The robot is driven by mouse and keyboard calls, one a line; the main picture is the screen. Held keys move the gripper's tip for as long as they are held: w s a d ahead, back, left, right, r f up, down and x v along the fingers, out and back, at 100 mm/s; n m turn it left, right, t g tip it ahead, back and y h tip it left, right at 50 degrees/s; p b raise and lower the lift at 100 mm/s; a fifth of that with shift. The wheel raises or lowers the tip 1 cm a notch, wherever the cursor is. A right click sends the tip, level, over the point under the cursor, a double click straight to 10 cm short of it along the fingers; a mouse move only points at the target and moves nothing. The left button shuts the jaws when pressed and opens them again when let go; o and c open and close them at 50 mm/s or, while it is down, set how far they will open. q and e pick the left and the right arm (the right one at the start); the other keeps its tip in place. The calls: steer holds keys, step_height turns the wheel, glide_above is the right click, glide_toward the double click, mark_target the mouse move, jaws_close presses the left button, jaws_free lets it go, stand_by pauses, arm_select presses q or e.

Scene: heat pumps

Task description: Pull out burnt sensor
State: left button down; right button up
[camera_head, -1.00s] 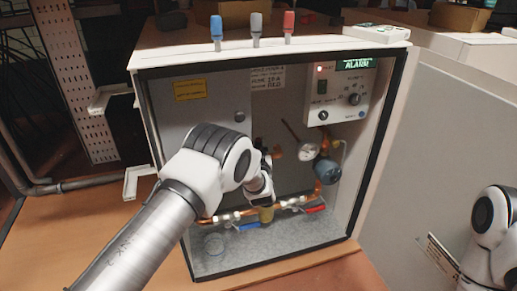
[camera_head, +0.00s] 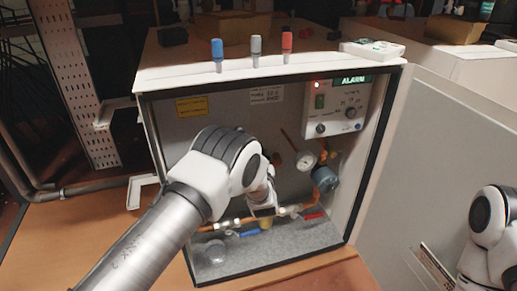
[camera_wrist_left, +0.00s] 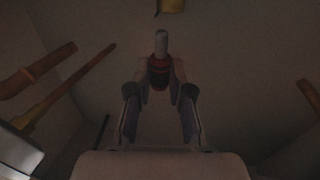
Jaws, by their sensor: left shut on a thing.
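My left arm reaches into the open white cabinet (camera_head: 160,130). In the left wrist view my left gripper (camera_wrist_left: 160,78) is shut on a sensor (camera_wrist_left: 161,45) with a grey tip, a dark red ring and a dark body. Whether this sensor is seated in a fitting or free cannot be told. In the head view my wrist hides the fingertips and the sensor. Three sensors stand upright on the cabinet top: blue (camera_head: 217,50), grey (camera_head: 255,47) and red (camera_head: 287,42). Of my right arm, only a white joint shows at the right edge; its gripper is out of view.
Inside the cabinet are a control box (camera_head: 338,108) reading ALARM, a round gauge (camera_head: 305,160), a blue-grey round part (camera_head: 325,178), copper pipes, a blue valve handle (camera_head: 250,232) and a red one (camera_head: 314,215). The open door (camera_head: 425,160) stands at the right.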

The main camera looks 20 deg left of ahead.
arm_select(q)
steer(key=s+d+p, duration=0.7)
steer(key=s+p, duration=0.2)
steer(key=s, duration=0.1)
steer(key=shift+s+d+p, duration=0.15)
steer(key=shift+s+p, duration=0.15)
steer(key=shift+s, duration=0.05)
steer(key=shift+f, duration=0.1)
